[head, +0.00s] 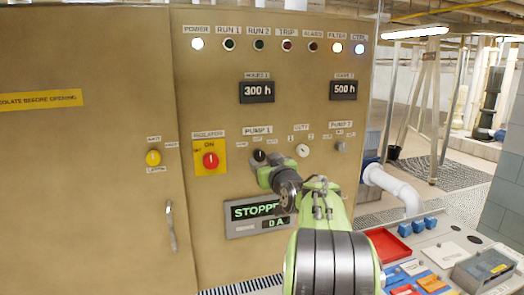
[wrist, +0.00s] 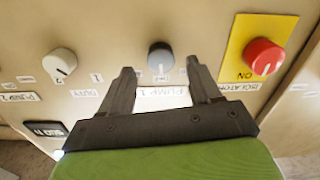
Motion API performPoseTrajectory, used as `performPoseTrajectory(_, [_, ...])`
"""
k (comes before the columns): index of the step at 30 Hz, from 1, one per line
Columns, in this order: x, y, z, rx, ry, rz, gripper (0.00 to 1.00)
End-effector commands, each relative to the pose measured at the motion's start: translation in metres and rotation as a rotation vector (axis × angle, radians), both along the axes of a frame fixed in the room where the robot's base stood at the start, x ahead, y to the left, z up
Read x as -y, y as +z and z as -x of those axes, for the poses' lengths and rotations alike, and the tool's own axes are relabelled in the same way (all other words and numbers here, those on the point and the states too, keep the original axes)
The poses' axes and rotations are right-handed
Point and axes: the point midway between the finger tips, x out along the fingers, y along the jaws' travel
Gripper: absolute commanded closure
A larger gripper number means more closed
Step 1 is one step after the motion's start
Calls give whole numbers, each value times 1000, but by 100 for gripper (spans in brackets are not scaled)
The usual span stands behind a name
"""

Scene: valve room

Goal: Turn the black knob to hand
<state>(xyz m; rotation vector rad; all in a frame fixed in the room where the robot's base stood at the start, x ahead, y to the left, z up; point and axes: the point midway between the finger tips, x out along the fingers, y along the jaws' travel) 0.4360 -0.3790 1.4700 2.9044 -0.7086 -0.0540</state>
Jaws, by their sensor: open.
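The black knob (head: 259,156) sits under the PUMP 1 label on the tan panel, with small position labels around it. In the wrist view, which is upside down, the knob (wrist: 160,56) looks dark grey and round, with a light mark on its face. My gripper (wrist: 160,68) is open, one finger to each side of the knob, with a gap on both sides. The fingertips look just short of the knob or level with it; the exact depth is unclear. In the head view my gripper (head: 264,172) is just below the knob and partly hides its lower side.
A white DUTY knob (head: 302,150) and a grey PUMP 2 knob (head: 341,146) are to the right. The red isolator knob (head: 210,160) on a yellow plate is to the left. A display (head: 257,217) reading STOPPED is below. A cluttered bench (head: 440,240) stands at lower right.

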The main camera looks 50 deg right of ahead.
Motion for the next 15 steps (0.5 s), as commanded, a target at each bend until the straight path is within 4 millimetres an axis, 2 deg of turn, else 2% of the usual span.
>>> performPoseTrajectory(3, [9,4,-18,-1,1,-1,37])
performPoseTrajectory(6, [13,2,-25,0,0,-1,37])
performPoseTrajectory(14, [13,0,-26,-1,0,0,37])
performPoseTrajectory(15, [13,0,-26,-1,0,0,43])
